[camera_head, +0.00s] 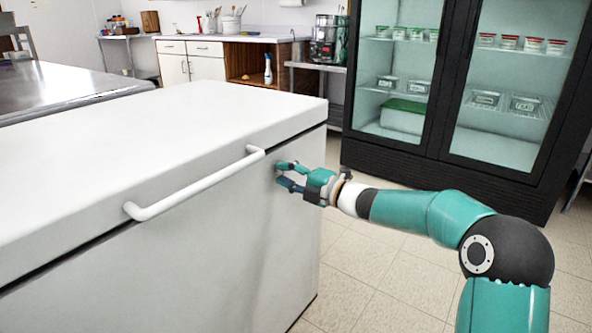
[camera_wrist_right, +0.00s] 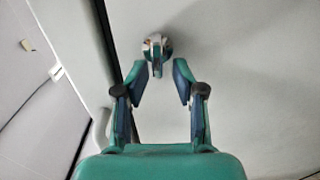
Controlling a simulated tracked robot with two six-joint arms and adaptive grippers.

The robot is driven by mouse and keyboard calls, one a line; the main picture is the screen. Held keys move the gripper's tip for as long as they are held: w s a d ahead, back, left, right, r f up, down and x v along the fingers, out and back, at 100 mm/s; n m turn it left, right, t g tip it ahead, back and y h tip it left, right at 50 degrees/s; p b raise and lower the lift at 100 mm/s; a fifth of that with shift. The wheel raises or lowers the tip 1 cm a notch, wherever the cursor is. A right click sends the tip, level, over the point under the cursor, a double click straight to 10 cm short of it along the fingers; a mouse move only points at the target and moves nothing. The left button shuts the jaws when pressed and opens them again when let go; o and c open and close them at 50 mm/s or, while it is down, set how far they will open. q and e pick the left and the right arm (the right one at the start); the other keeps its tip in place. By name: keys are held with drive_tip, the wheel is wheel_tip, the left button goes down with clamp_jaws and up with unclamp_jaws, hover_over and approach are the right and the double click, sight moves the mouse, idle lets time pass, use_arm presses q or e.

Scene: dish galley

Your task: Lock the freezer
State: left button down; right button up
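The white chest freezer (camera_head: 215,220) fills the left and middle of the head view, with its lid (camera_head: 150,110) down. A white bar handle (camera_head: 195,185) runs along the lid's front edge. The chrome lock (camera_wrist_right: 157,47) shows on the freezer's front face in the wrist view, with a small upright tab at its middle; in the head view my gripper hides it. My right gripper (camera_head: 281,175) is at the freezer front, right of the handle. Its fingers (camera_wrist_right: 160,74) are apart, with the lock's tab at the gap between the tips. I cannot tell whether they touch it. My left gripper is not in view.
A black glass-door fridge (camera_head: 440,155) with food containers stands at the back right. A steel counter (camera_head: 60,88) is behind the freezer at left. A wooden cabinet (camera_head: 250,62) is at the back. The tiled floor (camera_head: 385,275) right of the freezer is clear.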

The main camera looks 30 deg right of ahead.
drive_tip(key=v, duration=1.1)
drive_tip(key=shift+s, duration=0.15)
